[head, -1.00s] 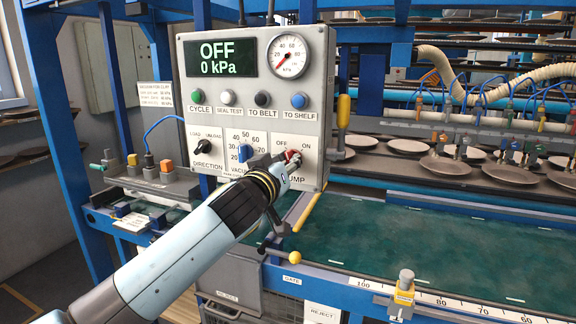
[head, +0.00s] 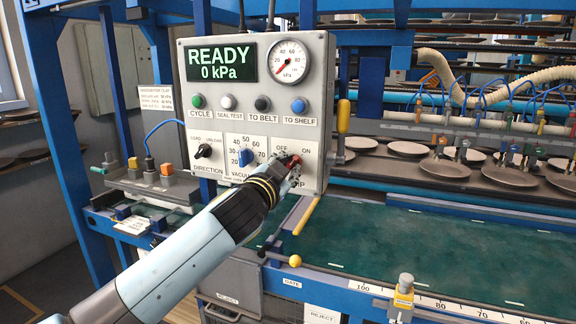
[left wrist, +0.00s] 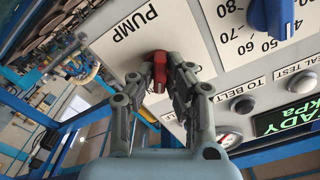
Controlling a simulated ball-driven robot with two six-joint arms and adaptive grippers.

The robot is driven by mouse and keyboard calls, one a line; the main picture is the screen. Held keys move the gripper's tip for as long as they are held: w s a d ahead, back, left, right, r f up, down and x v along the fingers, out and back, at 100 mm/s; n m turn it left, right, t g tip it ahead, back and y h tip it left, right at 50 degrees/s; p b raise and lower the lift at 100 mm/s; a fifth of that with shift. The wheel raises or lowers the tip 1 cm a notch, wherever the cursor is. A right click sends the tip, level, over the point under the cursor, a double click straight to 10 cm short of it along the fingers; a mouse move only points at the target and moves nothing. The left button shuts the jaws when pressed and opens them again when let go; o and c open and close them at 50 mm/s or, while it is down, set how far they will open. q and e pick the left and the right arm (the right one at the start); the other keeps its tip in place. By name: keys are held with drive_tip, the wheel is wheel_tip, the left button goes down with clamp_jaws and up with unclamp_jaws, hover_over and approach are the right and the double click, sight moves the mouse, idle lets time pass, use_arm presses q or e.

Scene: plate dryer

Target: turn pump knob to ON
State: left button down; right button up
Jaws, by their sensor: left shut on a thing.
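The red pump knob (head: 294,161) is at the lower right of the grey control panel (head: 325,70), between the OFF and ON labels. My left gripper (head: 290,166) is at the knob. In the left wrist view the two fingers of the left gripper (left wrist: 161,80) are shut on the red knob (left wrist: 159,66), one on each side. The fingers hide part of the knob and of the label beside it. The display (head: 222,61) reads READY and 0 kPa. My right gripper is not in view.
The blue vacuum knob (head: 246,157) and black direction knob (head: 204,151) are left of the pump knob. The gauge (head: 288,59) and several push buttons are above. A yellow-handled lever (head: 343,115) stands at the panel's right edge. The green belt (head: 420,240) is bare.

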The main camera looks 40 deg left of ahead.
use_arm(q)
drive_tip(key=shift+f+m, duration=0.1)
drive_tip(key=shift+m, duration=1)
drive_tip(key=c, duration=1.3)
unclamp_jaws()
drive_tip(key=shift+c, duration=0.2)
drive_tip(key=v, duration=1.2)
